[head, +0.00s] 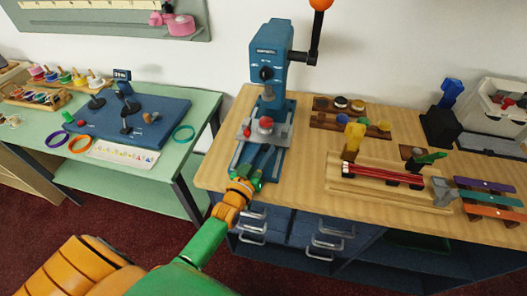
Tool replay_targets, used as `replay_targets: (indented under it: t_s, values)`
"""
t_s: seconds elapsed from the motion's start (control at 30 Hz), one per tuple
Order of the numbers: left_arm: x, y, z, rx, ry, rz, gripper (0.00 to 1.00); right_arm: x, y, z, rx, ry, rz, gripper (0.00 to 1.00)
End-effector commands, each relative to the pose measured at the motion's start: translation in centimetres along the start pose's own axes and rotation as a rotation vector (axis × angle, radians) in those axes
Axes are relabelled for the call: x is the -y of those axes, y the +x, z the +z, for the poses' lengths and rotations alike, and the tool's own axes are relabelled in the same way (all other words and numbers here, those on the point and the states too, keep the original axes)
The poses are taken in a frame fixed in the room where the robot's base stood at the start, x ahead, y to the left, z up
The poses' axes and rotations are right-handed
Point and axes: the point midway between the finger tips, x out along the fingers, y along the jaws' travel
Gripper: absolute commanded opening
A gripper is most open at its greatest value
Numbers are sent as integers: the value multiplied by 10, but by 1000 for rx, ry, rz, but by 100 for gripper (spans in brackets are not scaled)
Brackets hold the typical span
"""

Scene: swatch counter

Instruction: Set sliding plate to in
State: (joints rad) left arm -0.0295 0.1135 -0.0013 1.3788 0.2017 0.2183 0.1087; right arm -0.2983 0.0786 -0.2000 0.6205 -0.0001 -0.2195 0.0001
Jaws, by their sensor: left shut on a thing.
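A blue press (269,62) stands at the left end of the wooden counter. Its grey sliding plate (282,137) sits low on the base, below the press head, with a red knob (265,123) on top. Blue rails (272,161) run from under the plate toward the counter's front edge. My left gripper (247,174), green and orange, is at the front end of these rails, shut on the front part of the sliding plate. The gripped part is mostly hidden by the fingers. My right gripper is not in view.
A black lever with an orange ball (320,4) rises at the press's right. A wooden rack with red rods (385,172) and a small tray (345,115) stand to the right. A green table (180,95) is at left. Drawers with handles (325,242) lie below the counter.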

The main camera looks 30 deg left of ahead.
Motion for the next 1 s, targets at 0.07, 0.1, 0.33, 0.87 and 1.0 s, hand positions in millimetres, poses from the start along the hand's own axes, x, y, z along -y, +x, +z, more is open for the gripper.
replay_targets:
  t_s: [0.07,0.1,0.33,0.87,1.0]
  values:
    - [0,0,-2,-6,0,1,35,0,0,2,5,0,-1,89]
    - [0,0,-2,-6,-1,1,45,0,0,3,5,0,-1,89]
    - [0,0,-1,-4,-1,1,61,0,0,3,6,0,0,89]
    - [-1,-69,0,-3,0,1,61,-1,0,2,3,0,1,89]
    - [-1,-72,-1,-4,0,1,61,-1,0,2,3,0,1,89]
